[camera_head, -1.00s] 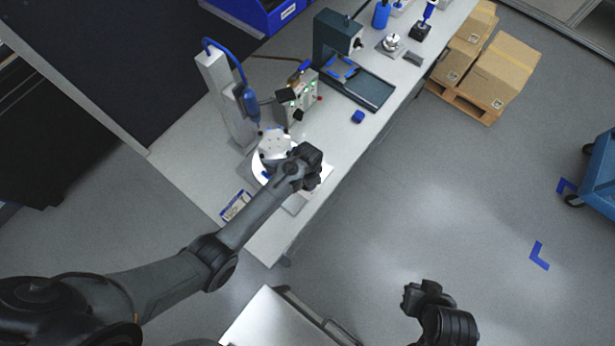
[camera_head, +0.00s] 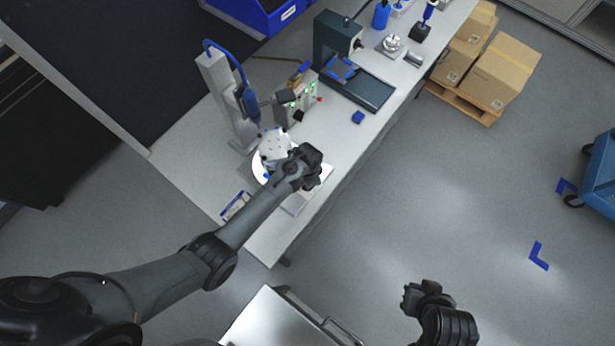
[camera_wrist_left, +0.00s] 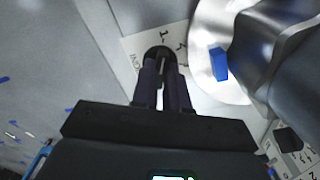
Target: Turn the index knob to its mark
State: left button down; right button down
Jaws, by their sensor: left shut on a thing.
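The index knob (camera_wrist_left: 158,53) is a dark round knob on a pale plate with printed numbers, in the left wrist view. My left gripper (camera_wrist_left: 162,88) is shut on it; the fingers hide part of it. In the head view my left gripper (camera_head: 312,168) is at the right side of the white housing (camera_head: 273,145) on its round fixture, and hides the knob. The fixture's bright disc (camera_wrist_left: 206,78), with a blue block (camera_wrist_left: 219,64), is beside the knob in the wrist view. My right gripper (camera_head: 412,296) hangs over the floor, away from the bench; its fingers are too small to read.
A grey column with a blue tool (camera_head: 249,105) stands behind the housing. A control box (camera_head: 296,98) with green lights is behind it to the right.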

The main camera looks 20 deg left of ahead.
pick_arm(q)
jog(key=m+p, duration=0.2)
jog(key=m, duration=0.1)
jog(key=shift+r+m, duration=0.15)
jog(key=shift+m, duration=0.25)
jog(key=shift+m+p, duration=0.4)
jog(key=shift+m, duration=1.8)
jog(key=c, duration=1.1)
grip_release()
jog(key=shift+f, duration=0.2)
jog(key=shift+c, duration=0.2)
jog(key=shift+r, duration=0.1)
notch_tip(320, 180, up, 11)
jog(key=p, duration=0.2)
